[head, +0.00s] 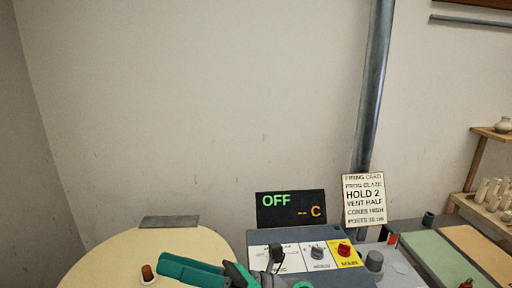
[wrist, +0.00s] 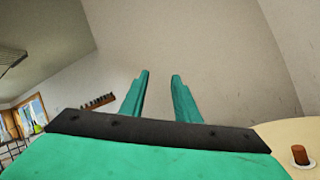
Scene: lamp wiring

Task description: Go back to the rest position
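My gripper (head: 164,264) shows at the bottom of the head view, a teal hand with its fingers toward the left. It hangs in front of the round cream table (head: 190,244) and the grey control box (head: 330,282). In the wrist view my gripper (wrist: 160,76) has its two teal fingers apart, with only bare wall between and beyond them. It is open and holds nothing. The rest of my arm is mostly out of view.
A brown peg on a white base (head: 148,273) and a grey plate (head: 169,222) are on the round table. The box has knobs, a red switch (head: 344,249) and an "OFF" display (head: 291,208). A firing card (head: 363,199) stands right, near a pipe (head: 375,90). Shelves (head: 487,205) hold pottery.

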